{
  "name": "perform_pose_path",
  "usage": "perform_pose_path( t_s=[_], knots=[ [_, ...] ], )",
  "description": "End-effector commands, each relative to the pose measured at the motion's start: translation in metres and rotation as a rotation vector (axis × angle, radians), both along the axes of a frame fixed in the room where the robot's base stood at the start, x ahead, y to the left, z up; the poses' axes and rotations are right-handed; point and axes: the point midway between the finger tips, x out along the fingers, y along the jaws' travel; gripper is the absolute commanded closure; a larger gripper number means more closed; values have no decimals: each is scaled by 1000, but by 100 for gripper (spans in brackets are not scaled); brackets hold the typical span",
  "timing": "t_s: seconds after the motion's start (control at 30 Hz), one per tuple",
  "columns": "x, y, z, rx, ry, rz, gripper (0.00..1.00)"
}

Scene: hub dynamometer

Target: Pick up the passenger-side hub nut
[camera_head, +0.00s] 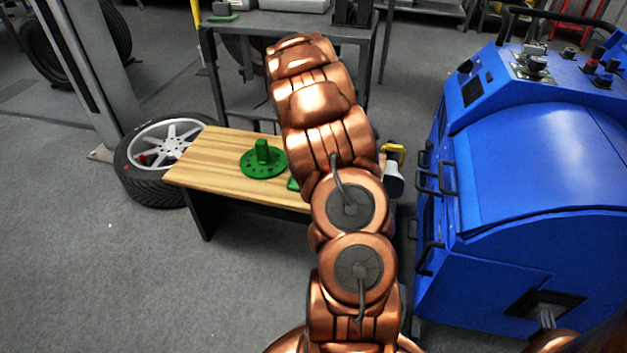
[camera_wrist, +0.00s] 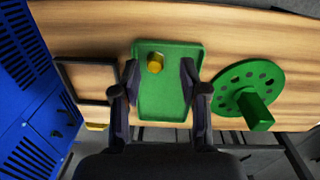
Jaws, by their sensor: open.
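A small brass-yellow hub nut (camera_wrist: 155,63) lies in a green tray (camera_wrist: 160,108) on the wooden bench, near the tray's far edge in the wrist view. It is the only nut I can make out; nothing visible marks it as passenger-side. My gripper (camera_wrist: 159,78) is open and empty. Its two dark fingers reach over the tray, and the nut appears between their tips in the picture. I cannot tell how high the fingers are above it. In the head view my arm hides the gripper, the nut and most of the tray.
A green hub flange with a raised block (camera_wrist: 254,95) sits right of the tray, also visible in the head view (camera_head: 263,160). A black square frame (camera_wrist: 90,80) lies left of the tray. The wooden bench (camera_head: 215,157) stands between a wheel (camera_head: 165,150) and a blue machine (camera_head: 540,170).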

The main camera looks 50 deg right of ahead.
Motion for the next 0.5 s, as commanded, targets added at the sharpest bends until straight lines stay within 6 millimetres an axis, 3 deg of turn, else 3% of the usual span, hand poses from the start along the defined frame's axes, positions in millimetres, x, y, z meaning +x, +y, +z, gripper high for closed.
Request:
perform_pose_path(
  t_s=[0.1,0.2,0.5],
  knots=[
    [4,-25,-11,2,-18,-43,56],
    [5,-37,-18,2,-29,-66,56],
    [8,-48,-39,3,-41,-85,56]
  ],
)
